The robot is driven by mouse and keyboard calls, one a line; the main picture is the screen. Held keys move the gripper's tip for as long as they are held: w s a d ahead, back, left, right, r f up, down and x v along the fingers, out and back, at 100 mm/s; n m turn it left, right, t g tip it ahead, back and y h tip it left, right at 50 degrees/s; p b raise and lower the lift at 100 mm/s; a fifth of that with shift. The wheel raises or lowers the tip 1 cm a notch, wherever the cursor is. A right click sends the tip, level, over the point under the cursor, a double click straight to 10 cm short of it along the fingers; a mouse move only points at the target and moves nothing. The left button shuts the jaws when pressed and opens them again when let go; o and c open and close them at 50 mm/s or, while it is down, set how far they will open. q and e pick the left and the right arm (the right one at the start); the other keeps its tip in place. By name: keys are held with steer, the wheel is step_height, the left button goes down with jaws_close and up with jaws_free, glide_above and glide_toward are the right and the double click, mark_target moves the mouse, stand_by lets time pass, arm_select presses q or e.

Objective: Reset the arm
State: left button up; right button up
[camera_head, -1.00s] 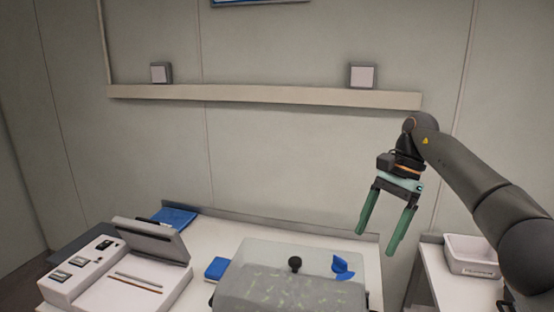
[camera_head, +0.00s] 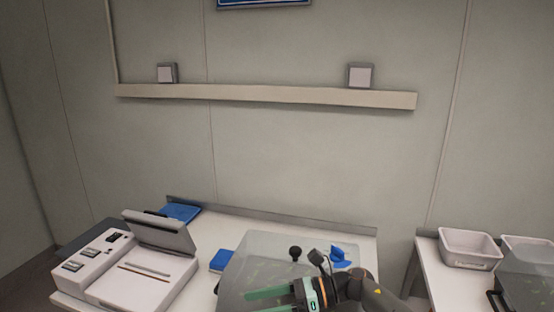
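My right arm comes in from the bottom right of the head view and is low over the bench. Its gripper (camera_head: 268,300) points left, in front of the translucent-lidded box (camera_head: 262,246), and covers part of it. The green fingers are spread apart with nothing visible between them; the lower finger is cut by the frame's bottom edge. My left gripper is not in view.
A white instrument with a raised grey lid (camera_head: 160,234) stands on the left of the bench. Blue items (camera_head: 220,261) lie near the box. A side table at right holds a white bin (camera_head: 468,248) and a dark-fronted container (camera_head: 526,280).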

steer(key=s+d+f+n+t+h+p, duration=0.1)
steer(key=s+d+f+n+t+h, duration=0.35)
steer(key=n, duration=0.65)
steer(key=s+d+f+n+t+h, duration=0.1)
steer(key=d+f+n+t+h, duration=0.15)
steer(key=f+n+t, duration=0.65)
steer(key=s+d+f+n+t+h+p, duration=0.1)
steer(key=s+d+n+t+h, duration=0.3)
steer(key=n, duration=1)
steer(key=s+d+f+m+g+h, duration=0.1)
steer(key=s+d+f+m+g, duration=0.2)
steer(key=s+d+f+m, duration=0.2)
steer(key=s+d+f+m+g+h, duration=0.1)
steer(key=s+d+f+m+g, duration=0.3)
steer(key=s, duration=0.6)
steer(key=shift+d+f+m+h, duration=0.35)
steer(key=shift+d+m, duration=0.1)
steer(key=shift+m, duration=0.65)
